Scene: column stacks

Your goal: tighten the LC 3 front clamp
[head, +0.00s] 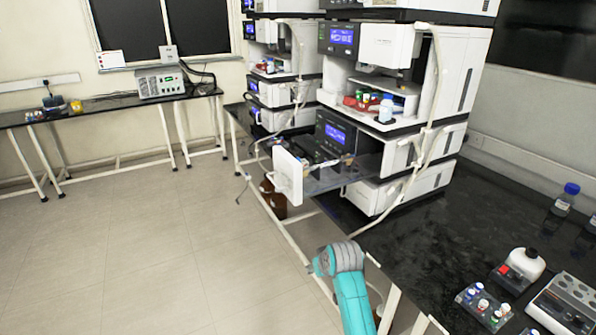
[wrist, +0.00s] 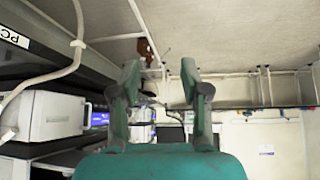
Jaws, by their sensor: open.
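The liquid chromatography stacks stand on the black bench in the head view: a near stack (head: 388,110) and a farther one (head: 283,75). In the near stack, a module drawer (head: 345,172) is pulled out, with a white front panel (head: 288,175) at its end. No LC 3 label is readable, and I cannot make out the front clamp. My gripper (wrist: 160,72) is open in the wrist view, with two teal fingers apart and nothing between them. My teal arm shows at the bottom of the head view, below and in front of the drawer.
White tubing (head: 408,185) hangs down the near stack. A brown bottle (head: 272,199) sits under the bench edge. Vials (head: 484,305) and a blue-capped bottle (head: 562,199) stand on the bench at right. The floor (head: 130,240) at left is clear.

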